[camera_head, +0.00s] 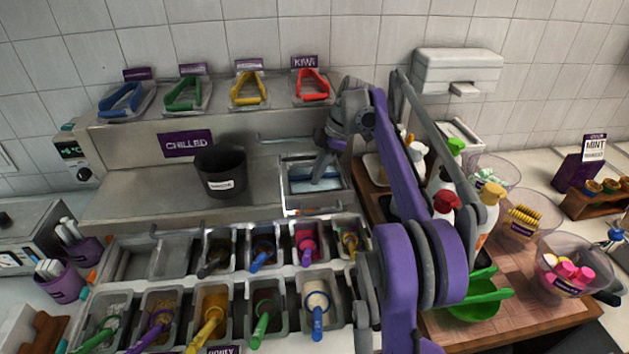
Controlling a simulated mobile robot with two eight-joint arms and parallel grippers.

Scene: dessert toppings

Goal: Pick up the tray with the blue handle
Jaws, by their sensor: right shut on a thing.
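A rectangular metal tray (288,190) with blue-and-white showing inside it is at the back centre of the counter, just left of the wooden board. My right gripper (322,176) reaches down over this tray and is shut on its blue handle; the fingertips are small and partly hide the grip. The tray looks level. I cannot tell whether it is clear of the counter. My left gripper is not in view.
A black tub (220,172) stands left of the tray. Several topping bins with coloured spoons fill the front counter. Blue (120,101), green, yellow and red tongs lie on the back shelf. Bottles (487,208) and a green bowl (473,307) stand on the wooden board at right.

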